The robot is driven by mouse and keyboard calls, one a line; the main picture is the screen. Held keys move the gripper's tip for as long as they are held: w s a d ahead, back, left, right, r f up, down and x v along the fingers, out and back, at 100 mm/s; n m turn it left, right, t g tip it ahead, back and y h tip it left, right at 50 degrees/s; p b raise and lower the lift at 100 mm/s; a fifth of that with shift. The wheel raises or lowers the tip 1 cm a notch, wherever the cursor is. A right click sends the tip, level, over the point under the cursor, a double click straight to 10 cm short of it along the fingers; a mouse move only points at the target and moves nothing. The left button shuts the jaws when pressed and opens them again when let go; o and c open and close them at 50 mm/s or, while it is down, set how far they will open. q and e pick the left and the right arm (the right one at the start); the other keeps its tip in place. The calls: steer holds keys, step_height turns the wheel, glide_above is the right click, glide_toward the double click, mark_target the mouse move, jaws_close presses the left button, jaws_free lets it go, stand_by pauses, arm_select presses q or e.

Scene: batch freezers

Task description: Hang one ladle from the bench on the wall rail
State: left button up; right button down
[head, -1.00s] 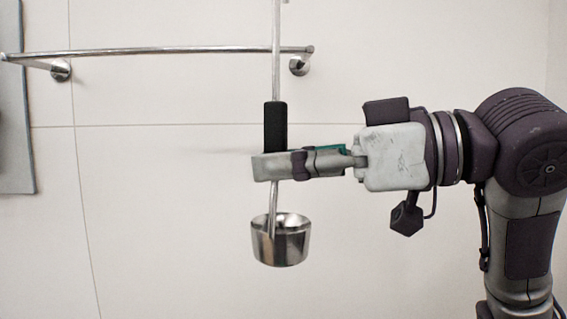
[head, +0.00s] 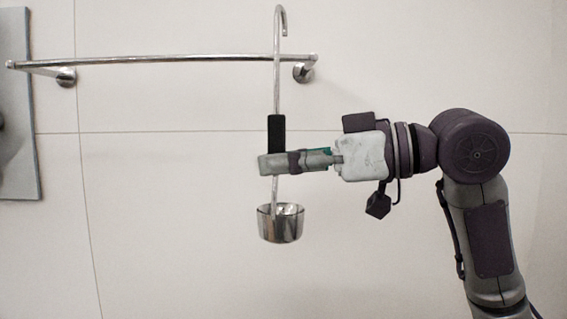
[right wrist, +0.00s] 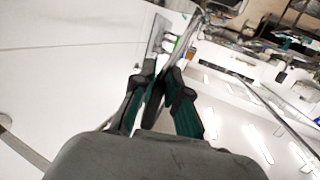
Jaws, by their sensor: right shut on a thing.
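The ladle (head: 277,90) is upright, with its hooked end at the top and its steel cup at the bottom. It has a black grip section on its handle. My right gripper (head: 268,164) is shut on the handle just below the black section. In the right wrist view the fingers (right wrist: 155,88) close around the dark handle. The wall rail (head: 170,59) runs across the upper part of the head view. The ladle's handle crosses in front of the rail near its right end, and the hook is above rail height. Whether they touch cannot be told. My left gripper is out of view.
The rail stands off the wall on two round mounts (head: 304,73). A grey panel (head: 18,110) is on the wall at the far left. The tiled wall (head: 170,220) below the rail is bare. The bench is not visible in the head view.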

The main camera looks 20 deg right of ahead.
steer(key=w+d+f, duration=0.1)
steer(key=w+f, duration=0.2)
steer(key=w, duration=0.4)
steer(key=shift+d+b, duration=0.2)
steer(key=shift+b, duration=0.15)
stand_by(0.4)
steer(key=shift+w, duration=0.1)
steer(key=c, duration=1.1)
jaws_free()
steer(key=v, duration=1.2)
